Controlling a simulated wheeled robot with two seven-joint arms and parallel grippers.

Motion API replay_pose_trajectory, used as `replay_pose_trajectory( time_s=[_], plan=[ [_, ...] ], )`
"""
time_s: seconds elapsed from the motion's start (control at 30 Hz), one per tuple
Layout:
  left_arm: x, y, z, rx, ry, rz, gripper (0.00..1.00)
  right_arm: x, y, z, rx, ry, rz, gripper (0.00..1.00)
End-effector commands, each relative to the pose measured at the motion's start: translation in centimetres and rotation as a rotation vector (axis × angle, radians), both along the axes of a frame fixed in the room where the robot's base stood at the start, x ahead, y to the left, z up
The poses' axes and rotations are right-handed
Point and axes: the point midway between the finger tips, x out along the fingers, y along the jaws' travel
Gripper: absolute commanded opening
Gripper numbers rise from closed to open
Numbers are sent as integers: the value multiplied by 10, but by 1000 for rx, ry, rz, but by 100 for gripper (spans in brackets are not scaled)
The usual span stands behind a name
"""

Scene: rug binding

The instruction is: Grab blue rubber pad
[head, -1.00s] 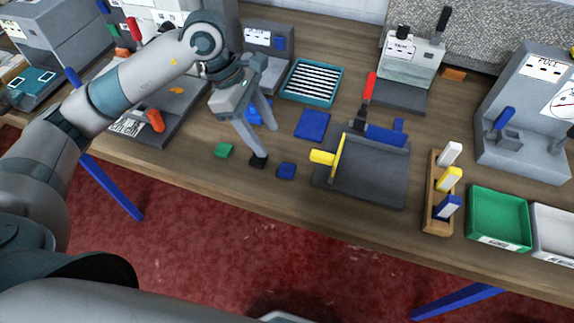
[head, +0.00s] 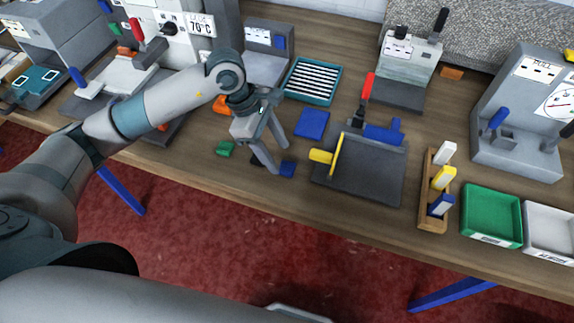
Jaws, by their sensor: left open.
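A small blue pad (head: 288,169) lies on the table near its front edge. A small green pad (head: 225,149) lies to its left, and a small black pad between them is mostly hidden behind my left gripper. A larger flat blue square (head: 312,123) lies farther back. My left gripper (head: 281,160) is open, its fingers pointing down. One fingertip is at the left edge of the small blue pad in the picture; I cannot tell whether they touch. Nothing shows between the fingers. My right gripper is not in view.
A dark board (head: 366,175) with a yellow-handled part stands to the right. Beyond it are a wooden rack (head: 433,205) and a green tray (head: 492,216). A teal slotted tray (head: 312,82) is behind. Machines line the back.

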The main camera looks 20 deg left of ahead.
Motion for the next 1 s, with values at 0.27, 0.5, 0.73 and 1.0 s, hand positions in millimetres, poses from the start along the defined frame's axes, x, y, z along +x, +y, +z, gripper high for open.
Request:
replay_pose_trajectory(
  time_s=[0.27, 0.5, 0.73, 1.0],
  plan=[
    [-2, -15, -26, -1, 5, 0, 53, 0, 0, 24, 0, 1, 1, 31],
    [-1, -18, -36, 0, 1, -1, 53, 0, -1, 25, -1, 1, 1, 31],
    [-1, -18, -36, 0, 1, -1, 53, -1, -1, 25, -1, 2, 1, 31],
    [-1, -18, -36, 0, 1, -1, 24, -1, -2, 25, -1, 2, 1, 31]
  ],
)
